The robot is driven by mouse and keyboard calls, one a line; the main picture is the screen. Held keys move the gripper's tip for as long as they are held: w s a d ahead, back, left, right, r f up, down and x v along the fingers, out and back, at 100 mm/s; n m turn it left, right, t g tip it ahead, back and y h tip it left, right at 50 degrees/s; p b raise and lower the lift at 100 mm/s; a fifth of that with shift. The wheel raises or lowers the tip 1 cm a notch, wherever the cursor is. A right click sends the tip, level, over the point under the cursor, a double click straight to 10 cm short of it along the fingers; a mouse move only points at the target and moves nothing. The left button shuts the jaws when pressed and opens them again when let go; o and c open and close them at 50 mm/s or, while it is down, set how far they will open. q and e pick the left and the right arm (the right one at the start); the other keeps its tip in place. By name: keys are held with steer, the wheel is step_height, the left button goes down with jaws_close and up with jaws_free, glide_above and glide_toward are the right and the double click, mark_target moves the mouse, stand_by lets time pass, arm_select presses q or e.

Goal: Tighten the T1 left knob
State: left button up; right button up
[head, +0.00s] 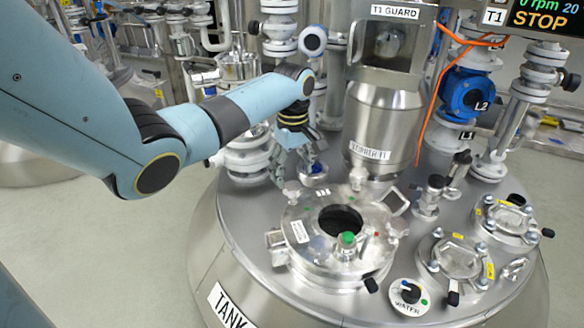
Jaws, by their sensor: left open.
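My left gripper (298,170) points down over the back left of the tank top (240,215), behind the round hatch (300,250). Its grey fingers are apart, and I see nothing held between them. A small blue-topped fitting (315,169) is beside or just behind the right finger; I cannot tell if they touch. The hatch has an open dark hole, a green-topped knob (347,239) at its front and a black knob (371,285) at its lower right edge. No label names the T1 left knob. My right gripper is out of view.
The steel column marked T1 GUARD (388,85) stands behind the hatch. A blue valve (468,92) and white flanges rise at the right. A WATER dial (408,294) and two smaller round covers (457,256) (508,220) lie front right. The T1 display (545,18) reads STOP.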

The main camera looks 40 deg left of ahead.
mark_target(293, 186)
arm_select(q)
steer(key=n+p, duration=0.2)
steer(key=n, duration=0.1)
steer(key=n+p, duration=0.2)
steer(key=n, duration=0.1)
steer(key=n+p, duration=0.2)
steer(key=n, duration=0.1)
steer(key=shift+r+n, duration=0.3)
steer(key=shift+n, duration=0.1)
steer(key=n+p, duration=0.2)
steer(key=n, duration=0.3)
steer(key=shift+f, duration=0.2)
step_height(293, 186, down, 6)
steer(key=b, duration=0.4)
steer(key=shift+f+b, duration=0.2)
steer(key=shift+b, duration=0.2)
